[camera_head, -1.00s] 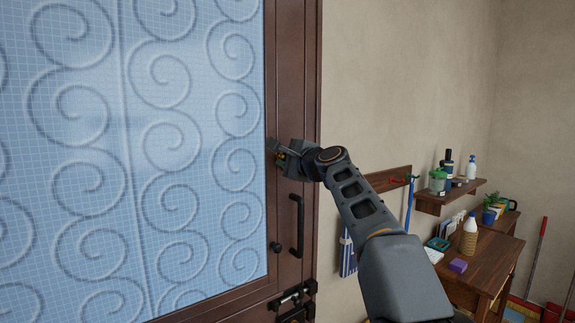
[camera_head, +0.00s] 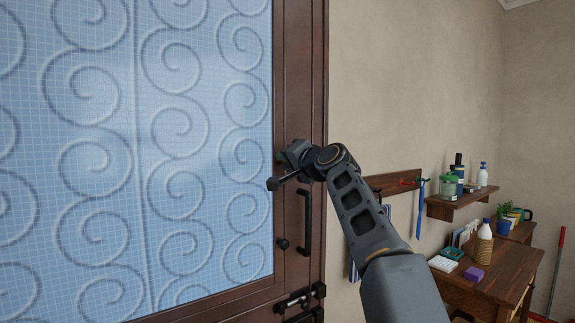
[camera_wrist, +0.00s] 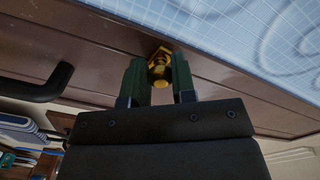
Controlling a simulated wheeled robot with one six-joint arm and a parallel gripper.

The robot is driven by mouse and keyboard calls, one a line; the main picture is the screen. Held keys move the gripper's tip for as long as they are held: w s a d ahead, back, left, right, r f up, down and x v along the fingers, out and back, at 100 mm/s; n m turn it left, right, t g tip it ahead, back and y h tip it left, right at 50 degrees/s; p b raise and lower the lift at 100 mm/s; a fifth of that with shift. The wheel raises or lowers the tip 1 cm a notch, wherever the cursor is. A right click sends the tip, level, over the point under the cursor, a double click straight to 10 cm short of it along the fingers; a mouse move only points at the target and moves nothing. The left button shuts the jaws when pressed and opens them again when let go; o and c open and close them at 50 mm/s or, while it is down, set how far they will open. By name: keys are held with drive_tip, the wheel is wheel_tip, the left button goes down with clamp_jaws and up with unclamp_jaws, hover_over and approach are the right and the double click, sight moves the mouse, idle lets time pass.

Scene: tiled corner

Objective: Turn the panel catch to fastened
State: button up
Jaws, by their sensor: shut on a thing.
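The panel catch (camera_wrist: 159,66) is a small brass piece with a rounded knob, mounted on the brown wooden frame beside the blue panel. It shows in the wrist view between the two dark green fingers of my gripper (camera_wrist: 160,80). The fingers are shut on it, one on each side. In the head view my gripper (camera_head: 281,170) is at the door's brown frame, above the black handle, with its fingers one above the other. There it hides the catch. Which way the catch points is hard to tell.
A black pull handle (camera_head: 305,222), a dark round knob (camera_head: 283,244) and a sliding bolt (camera_head: 298,299) are on the door below my gripper. A rack (camera_head: 396,183), a shelf (camera_head: 455,205) and a cluttered desk (camera_head: 470,292) stand along the right wall.

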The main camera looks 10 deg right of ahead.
drive_tip(key=shift+f+n+b, duration=0.35)
drive_tip(key=shift+n+b, duration=0.15)
drive_tip(key=shift+n, duration=0.5)
drive_tip(key=o, duration=0.9)
drive_tip(key=b+v, duration=0.5)
drive_tip(key=v, duration=0.9)
drive_tip(key=shift+w+f, duration=0.1)
